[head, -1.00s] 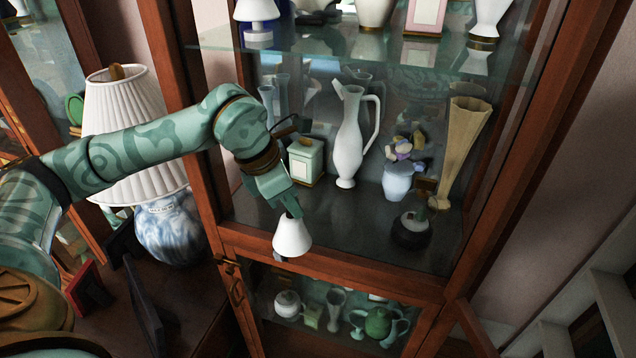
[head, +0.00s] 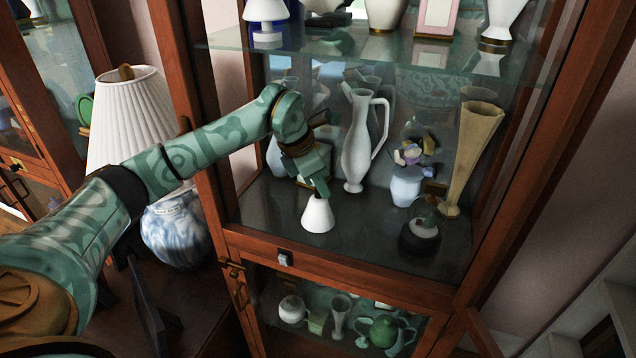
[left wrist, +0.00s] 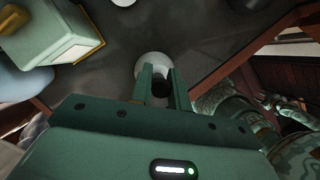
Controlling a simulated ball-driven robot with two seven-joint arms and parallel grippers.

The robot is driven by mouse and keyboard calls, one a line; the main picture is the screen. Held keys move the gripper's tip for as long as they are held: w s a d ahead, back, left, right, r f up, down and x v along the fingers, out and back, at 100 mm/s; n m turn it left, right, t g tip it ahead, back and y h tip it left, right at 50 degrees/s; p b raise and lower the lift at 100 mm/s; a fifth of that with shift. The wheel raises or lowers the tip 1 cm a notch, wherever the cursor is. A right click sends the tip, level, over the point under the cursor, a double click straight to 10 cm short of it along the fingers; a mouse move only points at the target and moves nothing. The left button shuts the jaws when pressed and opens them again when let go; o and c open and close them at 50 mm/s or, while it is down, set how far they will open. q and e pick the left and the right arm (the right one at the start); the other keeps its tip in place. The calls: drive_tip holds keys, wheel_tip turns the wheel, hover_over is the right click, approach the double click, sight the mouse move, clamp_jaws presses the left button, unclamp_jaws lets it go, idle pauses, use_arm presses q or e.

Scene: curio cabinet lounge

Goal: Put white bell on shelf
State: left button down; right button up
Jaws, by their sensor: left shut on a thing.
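The white bell (head: 318,217) is upright at the front left of the cabinet's open middle shelf (head: 275,215). My left gripper (head: 319,192) is shut on the top of the bell from above. The bell is at or just above the shelf surface; I cannot tell whether it touches. In the left wrist view the bell (left wrist: 152,66) shows between the two fingers (left wrist: 160,92), its handle hidden in the dark gap. My right gripper is not in view.
A white pitcher (head: 357,150) stands behind the bell, with a light blue vase (head: 405,187), a dark round-based object (head: 420,235) and a tall tan vase (head: 470,150) to the right. A glass shelf (head: 360,55) is above. Front shelf between bell and dark object is clear.

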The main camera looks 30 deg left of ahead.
sight(312, 198)
use_arm(q)
drive_tip(key=c, duration=1.3)
unclamp_jaws()
drive_tip(key=p+v, duration=0.1)
drive_tip(key=v, duration=0.4)
drive_tip(key=s+a, duration=0.2)
drive_tip(key=s, duration=0.1)
drive_tip(key=s+a, duration=0.2)
drive_tip(key=s, duration=0.1)
drive_tip(key=s+a, duration=0.3)
drive_tip(key=shift+s+a+r, duration=0.1)
drive_tip(key=shift+s, duration=0.3)
